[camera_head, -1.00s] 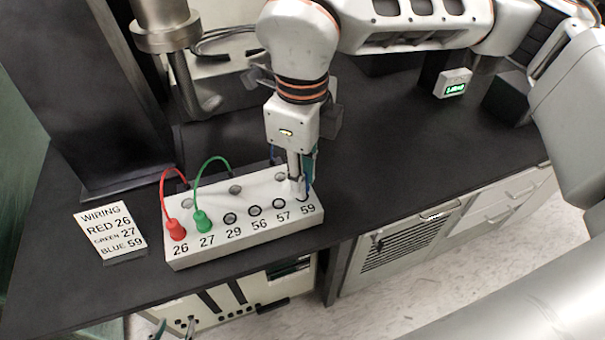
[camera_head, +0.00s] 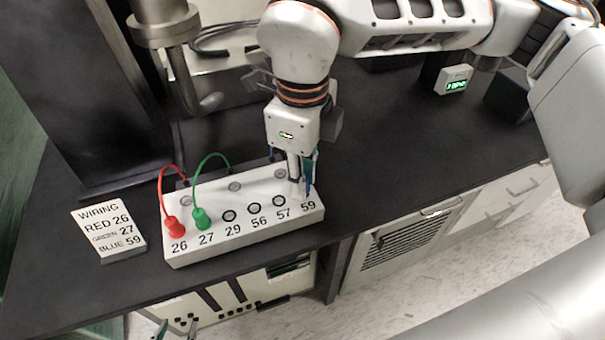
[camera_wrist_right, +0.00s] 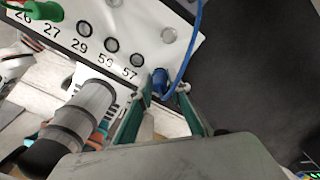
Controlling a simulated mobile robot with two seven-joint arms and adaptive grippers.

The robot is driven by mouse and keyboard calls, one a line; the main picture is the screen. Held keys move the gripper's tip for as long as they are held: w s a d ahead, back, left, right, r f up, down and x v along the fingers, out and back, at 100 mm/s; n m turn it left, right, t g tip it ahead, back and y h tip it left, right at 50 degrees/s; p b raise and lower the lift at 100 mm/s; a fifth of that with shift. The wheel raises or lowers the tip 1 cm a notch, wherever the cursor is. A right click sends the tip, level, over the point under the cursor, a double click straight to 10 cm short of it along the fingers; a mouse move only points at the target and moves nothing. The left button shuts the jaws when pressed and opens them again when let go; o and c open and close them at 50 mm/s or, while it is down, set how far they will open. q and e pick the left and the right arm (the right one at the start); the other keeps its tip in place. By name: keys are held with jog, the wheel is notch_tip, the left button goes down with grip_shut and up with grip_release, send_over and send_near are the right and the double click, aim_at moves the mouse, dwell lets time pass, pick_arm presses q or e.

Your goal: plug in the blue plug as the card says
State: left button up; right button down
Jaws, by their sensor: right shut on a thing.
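The white socket box (camera_head: 215,247) has a front row labelled 26, 27, 29, 56, 57, 59. The red plug (camera_head: 172,225) is in at 26 and the green plug (camera_head: 201,218) at 27. The card (camera_head: 109,232) reads RED 26, GREEN 27, BLUE 59. My right gripper (camera_head: 302,186) is shut on the blue plug (camera_head: 309,189), upright at the 59 end. The right wrist view shows the blue plug (camera_wrist_right: 160,82) between its fingers, past 57. Socket 59 is hidden; I cannot tell whether the plug is seated. My left gripper (camera_head: 174,328) is low at the bottom edge, fingertips apart, empty.
The box stands near the front edge of the black bench (camera_head: 400,150). A dark column stands behind the card. A small box with a green display (camera_head: 455,80) is at the back right. The bench right of the box is clear.

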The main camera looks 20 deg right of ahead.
jog(key=shift+f, duration=0.1)
pick_arm(q)
jog(key=shift+f, duration=0.1)
pick_arm(e)
jog(key=shift+f, duration=0.15)
jog(key=shift+f, duration=0.25)
jog(key=c, duration=1.8)
grip_release()
jog(key=shift+r, duration=0.1)
pick_arm(q)
jog(key=shift+s+f, duration=0.35)
jog(key=shift+f, duration=0.05)
pick_arm(e)
notch_tip(320, 180, up, 12)
jog(key=shift+f, duration=0.1)
